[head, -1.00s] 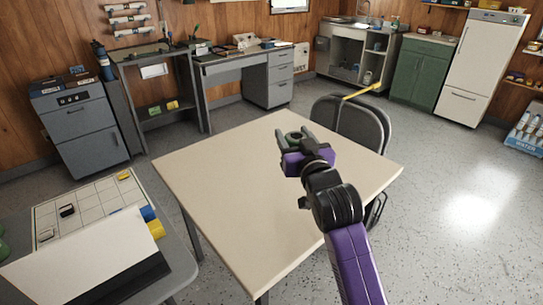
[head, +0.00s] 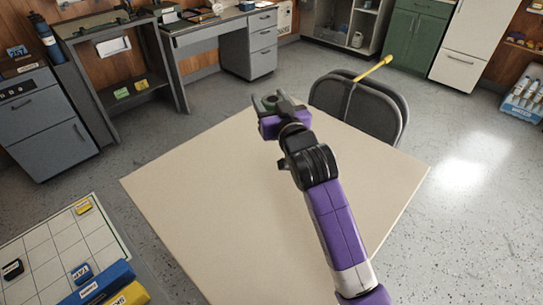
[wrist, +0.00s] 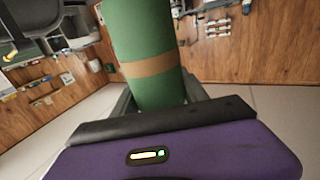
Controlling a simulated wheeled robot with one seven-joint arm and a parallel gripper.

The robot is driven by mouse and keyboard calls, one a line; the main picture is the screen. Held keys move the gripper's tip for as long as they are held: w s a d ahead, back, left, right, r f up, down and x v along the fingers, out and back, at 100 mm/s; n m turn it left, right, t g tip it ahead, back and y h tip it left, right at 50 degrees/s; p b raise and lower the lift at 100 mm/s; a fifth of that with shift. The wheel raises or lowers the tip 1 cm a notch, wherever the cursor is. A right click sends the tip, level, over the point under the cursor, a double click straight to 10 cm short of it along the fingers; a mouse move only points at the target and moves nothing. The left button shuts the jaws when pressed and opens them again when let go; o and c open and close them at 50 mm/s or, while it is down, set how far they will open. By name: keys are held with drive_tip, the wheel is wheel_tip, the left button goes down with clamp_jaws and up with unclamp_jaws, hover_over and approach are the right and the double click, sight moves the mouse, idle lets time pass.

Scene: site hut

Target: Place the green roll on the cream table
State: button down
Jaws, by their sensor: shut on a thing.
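The green roll (wrist: 148,45) fills the upper middle of the wrist view, with a brown band around it. My gripper (head: 272,101) is shut on the roll, which shows only as a small green patch between the fingers in the head view (head: 270,104). The cream table (head: 215,215) is in the middle of the head view, with a bare top. My gripper and the roll appear over its far edge; the height above the top is hard to tell.
Folded grey chairs (head: 375,108) with a yellow-ended rod stand just beyond the table's right far side. A side table at the lower left holds a white gridded board (head: 50,245) and blue and yellow items. Grey cabinets and a desk (head: 205,35) line the back.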

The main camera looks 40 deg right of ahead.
wheel_tip(320, 180, down, 17)
drive_tip(key=b, duration=0.3)
drive_tip(key=shift+f, duration=0.2)
drive_tip(key=shift+f, duration=0.2)
drive_tip(key=c, duration=0.6)
unclamp_jaws()
